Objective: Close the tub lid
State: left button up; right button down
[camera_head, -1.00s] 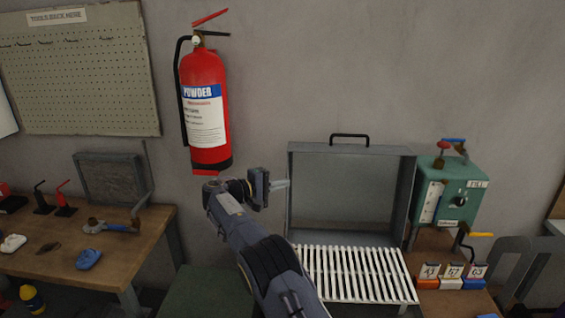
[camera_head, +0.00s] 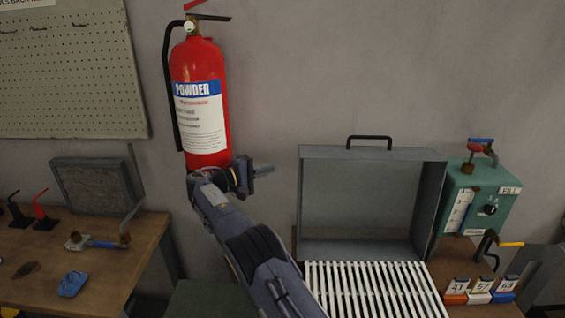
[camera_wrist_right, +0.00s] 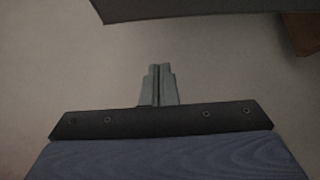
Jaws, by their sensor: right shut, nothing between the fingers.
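The tub lid (camera_head: 371,151) is a grey metal tray-like cover with a black handle (camera_head: 369,138) on its top edge. It stands raised and upright behind the white slatted rack (camera_head: 372,288) of the tub. My right gripper (camera_head: 264,169) is in the air to the left of the lid, in front of the wall and just right of the fire extinguisher. It is shut and empty, apart from the lid. In the right wrist view its closed fingers (camera_wrist_right: 157,85) point towards the plain wall, and a dark edge crosses the top. My left gripper is not in view.
A red fire extinguisher (camera_head: 200,105) hangs on the wall close to my right gripper. A green box (camera_head: 474,197) with a crank and several numbered tags stands right of the tub. A wooden bench (camera_head: 110,262) with tools is at the left.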

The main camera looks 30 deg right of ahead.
jog(key=s+d+p, duration=0.2)
jog(key=d+p, duration=0.1)
jog(key=d, duration=0.5)
jog(key=shift+p, duration=0.4)
jog(key=shift+f, duration=0.1)
dwell(0.4)
